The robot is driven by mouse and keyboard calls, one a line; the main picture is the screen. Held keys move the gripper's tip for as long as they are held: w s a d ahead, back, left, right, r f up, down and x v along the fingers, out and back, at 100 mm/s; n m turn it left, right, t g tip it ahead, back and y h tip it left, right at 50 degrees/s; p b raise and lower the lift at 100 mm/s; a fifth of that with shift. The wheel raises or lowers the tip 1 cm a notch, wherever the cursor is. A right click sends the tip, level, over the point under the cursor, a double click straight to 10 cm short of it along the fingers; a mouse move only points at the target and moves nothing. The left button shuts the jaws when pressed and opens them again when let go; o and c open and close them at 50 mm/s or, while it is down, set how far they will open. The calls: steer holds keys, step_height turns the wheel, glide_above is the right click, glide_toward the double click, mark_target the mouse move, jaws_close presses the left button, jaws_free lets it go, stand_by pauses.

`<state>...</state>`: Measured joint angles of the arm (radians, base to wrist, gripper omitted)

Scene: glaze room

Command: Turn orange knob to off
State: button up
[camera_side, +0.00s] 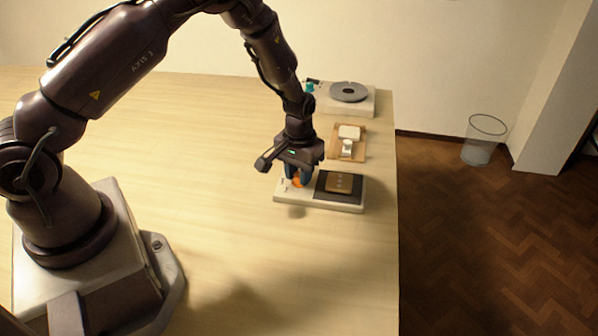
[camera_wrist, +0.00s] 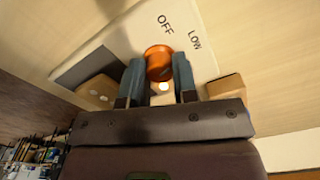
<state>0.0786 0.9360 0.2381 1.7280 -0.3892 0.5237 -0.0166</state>
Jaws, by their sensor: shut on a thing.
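The orange knob (camera_side: 298,183) sits at the left end of a white heating unit (camera_side: 340,207) on the table. In the wrist view the knob (camera_wrist: 158,60) is near the word OFF, with LOW further right. My gripper (camera_wrist: 158,75) is shut on the knob, one blue-grey finger on each side. In the side view my gripper (camera_side: 297,174) comes down from above and partly hides the knob. I cannot make out a pointer on the knob, so its setting is unclear.
A tan block (camera_side: 339,183) lies on the unit's dark plate (camera_side: 324,196). Behind are a tan board (camera_side: 338,155) with white pieces and a white device (camera_side: 364,105) with a grey disc. The table's right edge is close. The table left of the unit is clear.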

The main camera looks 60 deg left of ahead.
steer(key=n, duration=0.4)
steer(key=shift+r+n, duration=0.1)
steer(key=shift+n, duration=2.2)
steer(key=o, duration=0.9)
step_height(320, 180, up, 13)
steer(key=shift+f, duration=0.1)
